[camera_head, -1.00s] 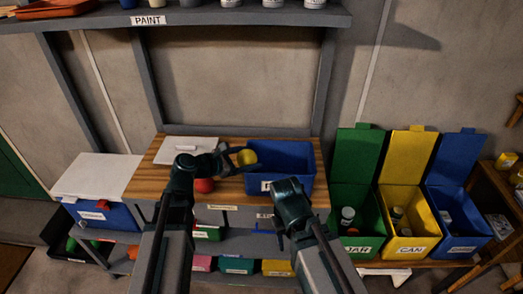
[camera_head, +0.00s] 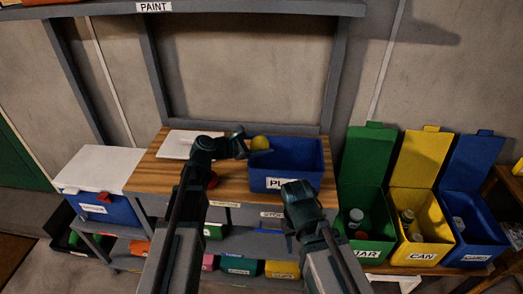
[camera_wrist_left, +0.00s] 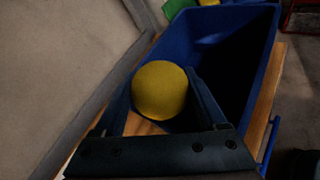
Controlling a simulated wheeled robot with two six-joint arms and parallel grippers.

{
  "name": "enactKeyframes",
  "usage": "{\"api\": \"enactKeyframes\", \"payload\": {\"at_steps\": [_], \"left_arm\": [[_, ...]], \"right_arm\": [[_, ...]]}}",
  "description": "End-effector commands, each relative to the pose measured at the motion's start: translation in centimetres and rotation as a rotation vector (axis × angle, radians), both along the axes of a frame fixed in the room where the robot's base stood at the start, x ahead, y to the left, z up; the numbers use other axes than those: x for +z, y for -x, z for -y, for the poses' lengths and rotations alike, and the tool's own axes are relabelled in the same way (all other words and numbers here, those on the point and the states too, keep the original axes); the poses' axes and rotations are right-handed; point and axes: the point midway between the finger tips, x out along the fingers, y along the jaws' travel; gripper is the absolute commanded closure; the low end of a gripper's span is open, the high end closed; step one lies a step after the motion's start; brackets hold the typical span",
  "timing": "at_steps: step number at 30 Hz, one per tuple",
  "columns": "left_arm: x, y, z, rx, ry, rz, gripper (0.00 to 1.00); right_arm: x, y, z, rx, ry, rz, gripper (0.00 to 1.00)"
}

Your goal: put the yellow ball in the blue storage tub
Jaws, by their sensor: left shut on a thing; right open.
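The yellow ball (camera_head: 260,143) is held between the fingers of my left gripper (camera_head: 254,144), which is shut on it. The blue storage tub (camera_head: 312,180), with a white label on its front, stands on the wooden-topped bench. In the head view the ball appears at the tub's back left rim. In the left wrist view the ball (camera_wrist_left: 160,90) sits beside the tub's wall (camera_wrist_left: 262,70), with one finger between them; bare bench top shows below the ball. My right gripper (camera_head: 289,240) is open, low in front of the bench and partly hidden by its own arm.
A red ball (camera_head: 213,180) lies on the bench behind my left arm. A white board (camera_head: 180,143) lies at the bench's back left. A white-lidded blue box (camera_head: 112,210) stands left. Green, yellow and blue lidded bins (camera_head: 366,240) stand right. A paint shelf (camera_head: 235,9) hangs above.

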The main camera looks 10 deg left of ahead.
Motion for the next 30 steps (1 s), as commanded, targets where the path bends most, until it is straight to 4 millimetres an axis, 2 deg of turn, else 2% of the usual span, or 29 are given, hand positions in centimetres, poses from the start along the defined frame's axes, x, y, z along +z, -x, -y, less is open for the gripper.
{"api": "enactKeyframes", "payload": {"at_steps": [13, 14, 17, 18, 27, 30], "left_arm": [[-0.7, 0.0, 0.0, 0.0, 0.0, 0.0, 0.81], [-0.5, 0.0, 0.0, 0.0, 0.0, 0.0, 0.2], [-0.5, 0.0, 0.0, 0.0, 0.0, 0.0, 0.02], [-0.5, 0.0, 0.0, 0.0, 0.0, 0.0, 0.0], [0.1, 0.0, 0.0, 0.0, 0.0, 0.0, 0.0], [0.6, 1.0, -0.9, 0.003, 0.001, 0.001, 0.0]], "right_arm": [[-0.7, 0.0, 0.0, 0.0, 0.0, 0.0, 0.5], [-0.5, 0.0, 0.0, 0.0, 0.0, 0.0, 0.5], [-0.5, 0.0, 0.0, 0.0, 0.0, 0.0, 0.5], [-0.5, 0.0, 0.0, 0.0, 0.0, 0.0, 0.5], [0.1, 0.0, 0.0, 0.0, 0.0, 0.0, 0.5], [0.6, 0.0, 0.0, 0.0, 0.0, 0.0, 0.5]]}}
